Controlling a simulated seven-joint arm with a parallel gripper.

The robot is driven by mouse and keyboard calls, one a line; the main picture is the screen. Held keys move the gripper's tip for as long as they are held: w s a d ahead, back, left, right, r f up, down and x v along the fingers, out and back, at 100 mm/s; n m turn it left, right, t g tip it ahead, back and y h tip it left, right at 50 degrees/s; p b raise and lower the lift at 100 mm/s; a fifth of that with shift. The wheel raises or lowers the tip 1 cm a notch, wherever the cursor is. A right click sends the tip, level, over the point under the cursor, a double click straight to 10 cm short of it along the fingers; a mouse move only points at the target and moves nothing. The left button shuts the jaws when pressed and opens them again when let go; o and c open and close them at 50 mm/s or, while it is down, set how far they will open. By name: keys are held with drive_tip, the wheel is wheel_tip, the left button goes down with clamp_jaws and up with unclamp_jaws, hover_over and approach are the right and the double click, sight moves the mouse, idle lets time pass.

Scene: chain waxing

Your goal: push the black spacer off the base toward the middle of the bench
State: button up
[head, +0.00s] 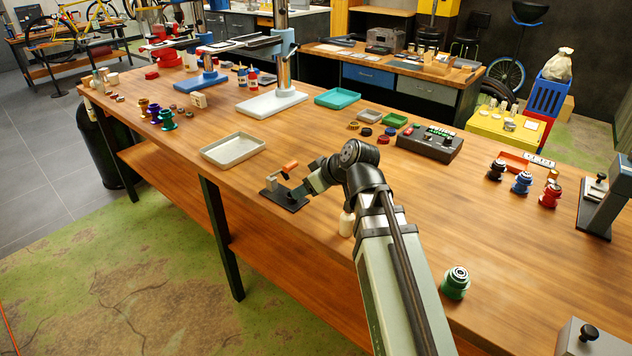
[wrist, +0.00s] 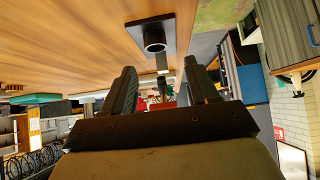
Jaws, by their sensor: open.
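The black base (head: 278,197) is a flat dark plate near the front edge of the bench. It carries a grey upright post and an orange-handled lever (head: 290,167). In the wrist view the base (wrist: 176,22) is a dark square at the top, with a short dark ring, apparently the black spacer (wrist: 153,37), on it. In the head view the spacer is hard to make out against the base and my gripper. My gripper (head: 309,188) is beside the right side of the base. In the wrist view my gripper (wrist: 160,82) is open, with nothing between its fingers.
A grey tray (head: 233,149) lies to the left of the base. A black control box (head: 430,142) and small coloured rings (head: 370,116) lie further back. The bench between them is mostly clear.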

sight(294, 203)
drive_tip(key=shift+x, duration=3.85)
drive_tip(key=shift+c, duration=0.3)
drive_tip(key=shift+d, duration=0.1)
drive_tip(key=c, duration=0.8)
